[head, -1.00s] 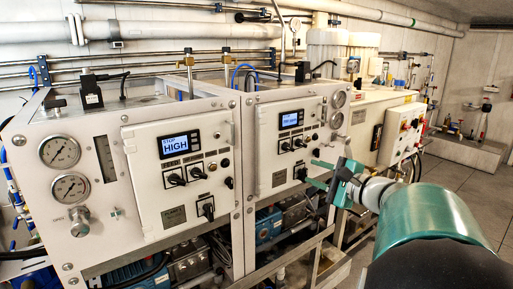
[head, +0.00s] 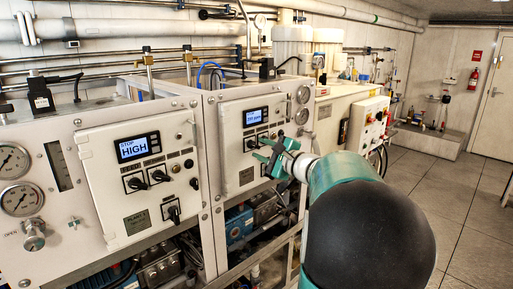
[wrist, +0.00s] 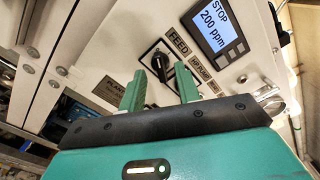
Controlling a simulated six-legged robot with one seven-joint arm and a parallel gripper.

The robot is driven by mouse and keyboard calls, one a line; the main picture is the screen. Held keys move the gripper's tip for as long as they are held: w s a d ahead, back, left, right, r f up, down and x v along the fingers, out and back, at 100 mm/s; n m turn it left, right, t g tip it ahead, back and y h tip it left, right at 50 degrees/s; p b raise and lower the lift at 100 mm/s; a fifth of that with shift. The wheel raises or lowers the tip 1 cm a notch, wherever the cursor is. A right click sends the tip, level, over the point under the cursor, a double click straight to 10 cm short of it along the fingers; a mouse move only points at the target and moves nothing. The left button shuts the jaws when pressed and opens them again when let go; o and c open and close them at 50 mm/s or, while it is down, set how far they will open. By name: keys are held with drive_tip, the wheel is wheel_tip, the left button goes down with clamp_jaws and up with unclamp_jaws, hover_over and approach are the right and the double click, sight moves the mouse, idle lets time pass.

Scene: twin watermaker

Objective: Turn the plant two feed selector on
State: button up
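The plant two panel (head: 232,157) is the farther of two white control doors in the head view. My gripper (head: 266,157) is in front of its lower right part. In the wrist view, the black feed selector (wrist: 159,65) sits on a square plate next to the label FEED. My gripper (wrist: 160,88) is open, with one green finger on each side of the selector in the picture. I cannot tell whether either finger touches it. The display (wrist: 214,26) above reads STOP and 200 ppm. In the head view my gripper hides part of the lower panel.
The nearer panel (head: 120,195) has a display reading STOP HIGH and several black selectors. Gauges (head: 20,200) are at the left. A white box with coloured buttons (head: 372,120) stands beyond plant two.

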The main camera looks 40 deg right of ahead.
sight(253, 145)
drive_tip(key=shift+w, duration=1.45)
drive_tip(key=c, duration=0.7)
drive_tip(key=m, duration=0.5)
drive_tip(key=shift+m, duration=0.4)
drive_tip(key=m, duration=0.5)
drive_tip(key=shift+m, duration=0.4)
